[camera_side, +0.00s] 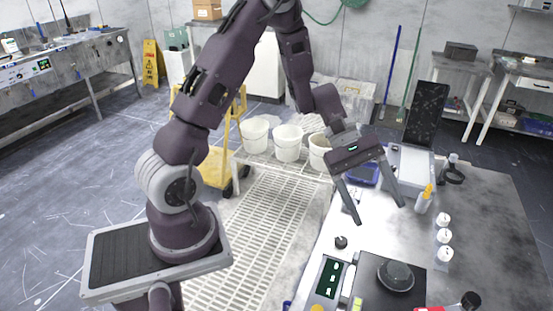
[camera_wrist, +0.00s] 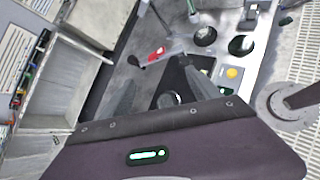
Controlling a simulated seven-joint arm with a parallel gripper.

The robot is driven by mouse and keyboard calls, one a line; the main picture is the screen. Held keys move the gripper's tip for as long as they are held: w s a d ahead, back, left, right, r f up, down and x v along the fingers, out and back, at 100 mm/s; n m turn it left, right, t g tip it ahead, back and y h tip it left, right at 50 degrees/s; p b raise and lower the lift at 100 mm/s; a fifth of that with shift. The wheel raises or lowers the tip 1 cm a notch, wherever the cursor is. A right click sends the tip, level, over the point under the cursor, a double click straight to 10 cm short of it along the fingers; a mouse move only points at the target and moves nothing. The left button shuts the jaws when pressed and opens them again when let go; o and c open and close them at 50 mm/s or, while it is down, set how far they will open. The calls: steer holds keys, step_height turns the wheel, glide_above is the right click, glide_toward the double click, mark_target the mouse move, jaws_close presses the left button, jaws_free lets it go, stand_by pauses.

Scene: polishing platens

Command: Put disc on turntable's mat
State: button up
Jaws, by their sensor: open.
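My gripper (camera_side: 380,213) is open and empty, with its fingers pointing down above the bench. In the side view, a dark square unit (camera_side: 372,297) stands at the bench's front. A round, grey, glossy disc-like piece (camera_side: 396,275) sits on it; I cannot tell whether this is the disc or the turntable with its mat. A small black round piece (camera_side: 341,242) lies on the bench behind the unit. In the wrist view, the dark unit (camera_wrist: 185,78) shows beyond the open fingers (camera_wrist: 160,78), and part of a pale ring (camera_wrist: 176,98) shows just above my gripper's body.
A control panel (camera_side: 328,278) with a lit display is beside the unit. Several small white containers (camera_side: 443,237) and a yellow-tipped bottle (camera_side: 424,199) stand to the right. A red-and-black item (camera_side: 470,300) lies at the front. White buckets (camera_side: 287,142) stand behind. The bench's right side is mostly clear.

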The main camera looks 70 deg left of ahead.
steer(key=s+d+r+m+g+y, duration=0.15)
steer(key=s+r+m+y, duration=0.25)
steer(key=s+r+m, duration=0.4)
steer(key=s+a+r+m+t+y, duration=0.2)
steer(key=s+r+m+t+y, duration=0.1)
steer(key=s, duration=0.3)
steer(key=s+a+r+m+t+y, duration=0.3)
steer(key=s, duration=0.4)
steer(key=shift+a+y, duration=0.25)
steer(key=shift+y, duration=0.05)
